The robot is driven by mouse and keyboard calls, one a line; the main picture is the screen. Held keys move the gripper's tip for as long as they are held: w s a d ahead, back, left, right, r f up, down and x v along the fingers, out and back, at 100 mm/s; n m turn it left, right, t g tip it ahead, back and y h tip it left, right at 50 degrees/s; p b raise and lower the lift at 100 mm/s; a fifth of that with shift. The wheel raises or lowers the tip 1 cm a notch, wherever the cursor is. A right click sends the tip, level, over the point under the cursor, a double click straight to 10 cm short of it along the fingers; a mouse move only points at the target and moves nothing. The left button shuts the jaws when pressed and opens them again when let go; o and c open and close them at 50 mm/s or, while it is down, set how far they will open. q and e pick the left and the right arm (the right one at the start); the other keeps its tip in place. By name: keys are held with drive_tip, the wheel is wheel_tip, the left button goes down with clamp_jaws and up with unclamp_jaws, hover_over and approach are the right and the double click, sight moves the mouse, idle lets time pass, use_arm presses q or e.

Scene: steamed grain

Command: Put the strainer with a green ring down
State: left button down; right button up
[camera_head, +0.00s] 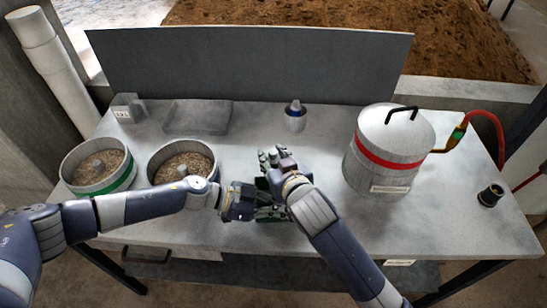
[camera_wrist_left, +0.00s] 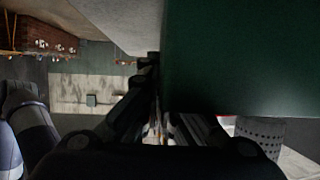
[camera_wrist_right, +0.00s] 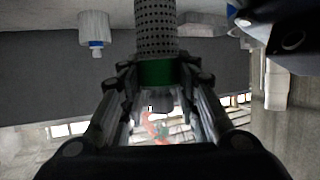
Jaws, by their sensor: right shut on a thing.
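The strainer with a green ring shows in the right wrist view as a perforated metal cylinder (camera_wrist_right: 155,28) with a green band (camera_wrist_right: 156,72). My right gripper (camera_wrist_right: 157,85) is shut on it at the band. In the head view my right gripper (camera_head: 270,160) is over the middle of the table and largely hides the strainer. My left gripper (camera_head: 268,203) is close beside and in front of it. In the left wrist view a large dark green surface (camera_wrist_left: 240,60) blocks much of the fingers, so I cannot tell their opening. A perforated cylinder (camera_wrist_left: 258,133) shows behind it.
A green-banded pot (camera_head: 120,184) and a blue-banded pot (camera_head: 214,172), both holding grain, stand at left. A blue-ringed strainer (camera_head: 295,122) stands behind my grippers. A red-banded lidded drum (camera_head: 385,165) and a black cylinder (camera_head: 491,195) stand right. The table's front right is clear.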

drive_tip(key=shift+f, duration=0.45)
drive_tip(key=o, duration=1.1)
drive_tip(key=shift+o, duration=0.2)
drive_tip(key=shift+r, duration=0.2)
drive_tip(key=v, duration=1.2)
drive_tip(key=shift+r, duration=0.45)
use_arm(q)
drive_tip(key=c, duration=1.7)
unclamp_jaws()
